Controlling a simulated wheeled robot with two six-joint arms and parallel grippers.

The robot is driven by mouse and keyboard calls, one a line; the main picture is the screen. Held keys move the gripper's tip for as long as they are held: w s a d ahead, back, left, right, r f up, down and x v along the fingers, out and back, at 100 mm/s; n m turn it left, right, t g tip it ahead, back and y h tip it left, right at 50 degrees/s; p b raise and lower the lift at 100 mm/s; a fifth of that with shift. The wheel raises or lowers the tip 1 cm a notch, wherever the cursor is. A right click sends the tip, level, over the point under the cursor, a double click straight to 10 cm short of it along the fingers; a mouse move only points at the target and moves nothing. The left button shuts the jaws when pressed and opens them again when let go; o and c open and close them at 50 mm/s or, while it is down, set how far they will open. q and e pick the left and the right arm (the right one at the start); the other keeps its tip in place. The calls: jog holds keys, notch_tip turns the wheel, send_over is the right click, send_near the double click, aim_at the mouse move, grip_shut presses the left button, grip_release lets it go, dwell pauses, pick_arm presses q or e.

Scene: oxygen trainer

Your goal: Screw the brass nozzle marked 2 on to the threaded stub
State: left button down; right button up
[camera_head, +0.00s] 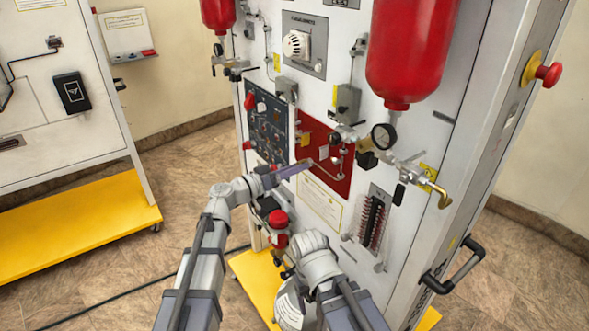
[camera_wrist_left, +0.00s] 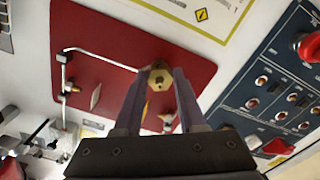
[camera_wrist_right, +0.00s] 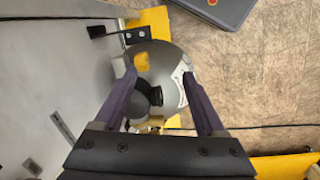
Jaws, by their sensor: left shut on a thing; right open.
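My left gripper (camera_head: 303,167) is in front of the red panel (camera_head: 338,179) on the white trainer cabinet. In the left wrist view its two fingertips (camera_wrist_left: 160,84) are shut on a small brass hexagonal nozzle (camera_wrist_left: 161,76). No number can be read on the nozzle. The nozzle appears over the edge of the red panel (camera_wrist_left: 105,42); I cannot tell whether it touches anything there. I cannot make out the threaded stub. My right gripper (camera_wrist_right: 158,90) is open, low beside the cabinet, pointing down over a silvery rounded vessel. Its fingers are hidden in the head view.
A gauge (camera_head: 384,136), brass fittings and a red cylinder (camera_head: 410,50) stick out above and right of the red panel. A dark switch panel (camera_head: 268,125) is to its left. A red-topped part (camera_head: 278,220) stands between my arms. A black handle (camera_head: 455,272) projects at right.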

pick_arm(q)
jog(key=m, duration=0.3)
jog(key=m, duration=0.2)
jog(key=shift+w+m, duration=0.1)
jog(key=shift+m, duration=0.7)
jog(key=shift+m, duration=1.7)
jog(key=shift+m, duration=1.7)
